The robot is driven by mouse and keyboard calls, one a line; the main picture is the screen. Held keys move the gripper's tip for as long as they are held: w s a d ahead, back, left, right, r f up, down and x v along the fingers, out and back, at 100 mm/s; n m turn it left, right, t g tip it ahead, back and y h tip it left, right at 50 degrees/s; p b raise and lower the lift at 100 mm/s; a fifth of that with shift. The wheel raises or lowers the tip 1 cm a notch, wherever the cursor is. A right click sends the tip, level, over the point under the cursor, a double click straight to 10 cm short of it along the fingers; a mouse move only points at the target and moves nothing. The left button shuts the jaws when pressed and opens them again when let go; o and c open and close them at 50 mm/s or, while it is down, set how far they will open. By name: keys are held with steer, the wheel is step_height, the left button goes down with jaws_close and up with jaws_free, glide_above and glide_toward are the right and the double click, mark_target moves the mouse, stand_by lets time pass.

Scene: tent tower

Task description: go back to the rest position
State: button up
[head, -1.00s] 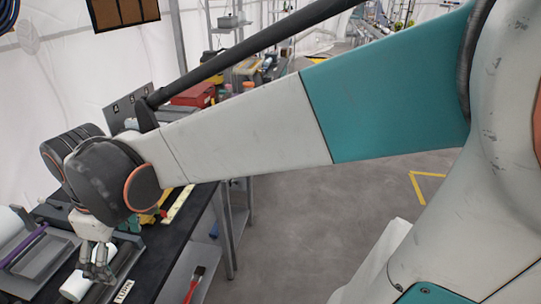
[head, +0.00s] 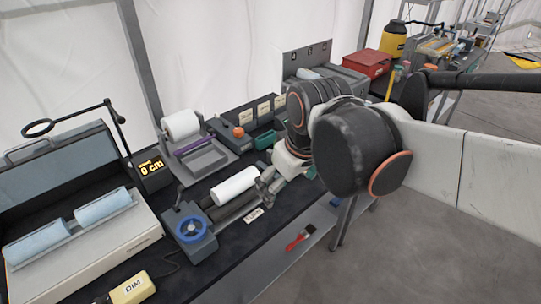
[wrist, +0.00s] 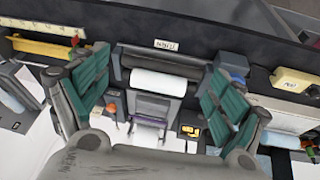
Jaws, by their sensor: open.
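My gripper (head: 268,182) hangs over the dark bench, just right of a white roll (head: 236,185) in the head view. The roll lies on dark rollers (head: 238,206) behind a label that seems to read TURN. In the wrist view my gripper (wrist: 153,72) is open, its teal-padded fingers wide apart. Nothing is held between them. The white roll (wrist: 165,82) and the dark rollers (wrist: 160,58) show beyond, in the gap. I cannot tell how high the fingers are above the bench.
Left on the bench are a case with blue rolls (head: 103,207), a blue handwheel (head: 192,226), a 0 cm display (head: 152,170) and a yellow DIM box (head: 131,289). Behind are a paper roll (head: 181,126) and bins. A red brush (head: 299,238) lies on a lower shelf. Open floor lies right.

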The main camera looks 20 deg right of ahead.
steer(key=s+d+f+m+t+b, duration=0.1)
steer(key=s+d+m+t, duration=0.2)
steer(key=s+m, duration=0.1)
steer(key=shift+s+f+b, duration=0.3)
steer(key=shift+s+f, duration=0.1)
steer(key=shift+s, duration=0.35)
steer(key=shift+d, duration=0.1)
stand_by(0.5)
